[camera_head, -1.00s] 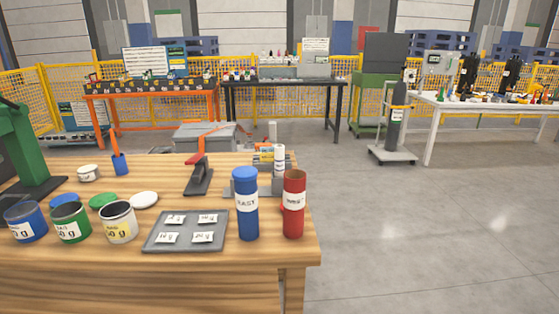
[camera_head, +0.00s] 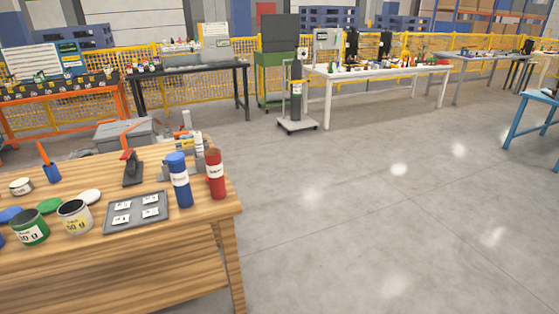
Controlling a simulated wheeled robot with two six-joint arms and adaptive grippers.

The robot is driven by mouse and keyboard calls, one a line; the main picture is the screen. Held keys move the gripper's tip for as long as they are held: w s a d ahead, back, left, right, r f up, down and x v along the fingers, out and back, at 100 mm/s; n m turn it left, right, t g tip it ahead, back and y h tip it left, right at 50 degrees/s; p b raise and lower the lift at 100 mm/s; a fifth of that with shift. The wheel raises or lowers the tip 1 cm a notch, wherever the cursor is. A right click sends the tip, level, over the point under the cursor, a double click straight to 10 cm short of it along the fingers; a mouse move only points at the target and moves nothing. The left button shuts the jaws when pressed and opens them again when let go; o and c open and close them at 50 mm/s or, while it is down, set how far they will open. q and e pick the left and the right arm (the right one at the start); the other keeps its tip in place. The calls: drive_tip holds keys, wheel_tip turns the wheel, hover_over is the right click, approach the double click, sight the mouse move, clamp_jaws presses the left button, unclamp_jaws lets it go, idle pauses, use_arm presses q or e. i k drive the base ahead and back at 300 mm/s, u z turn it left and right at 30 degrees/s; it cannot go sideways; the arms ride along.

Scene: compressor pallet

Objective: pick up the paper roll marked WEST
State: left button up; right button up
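A red cylinder (camera_head: 215,174) with a white label stands upright near the right end of the wooden table. Its label is too small to read surely now; in the earlier frame it looks like WEST. A blue cylinder (camera_head: 179,180) with a white label stands close to its left; its label looks like EAST in the earlier frame. A slim white upright roll (camera_head: 187,119) shows behind them, with no readable marking. Neither of my grippers is in view.
The wooden table (camera_head: 140,264) also holds a grey tray (camera_head: 137,225) with labelled packets, open cans (camera_head: 75,217) and a stapler-like tool (camera_head: 131,170). Open floor (camera_head: 380,220) lies to the right. A cart with a dark cylinder (camera_head: 296,93) and a white table (camera_head: 385,72) stand farther back.

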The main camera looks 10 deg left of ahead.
sight(200, 150)
drive_tip(key=u, duration=0.3)
drive_tip(key=k, duration=0.25)
drive_tip(key=z, duration=1.25)
drive_tip(key=i, duration=1.85)
drive_tip(key=u, duration=0.2)
drive_tip(key=i, duration=1.3)
drive_tip(key=u, duration=0.9)
drive_tip(key=i, duration=0.9)
drive_tip(key=u, duration=0.9)
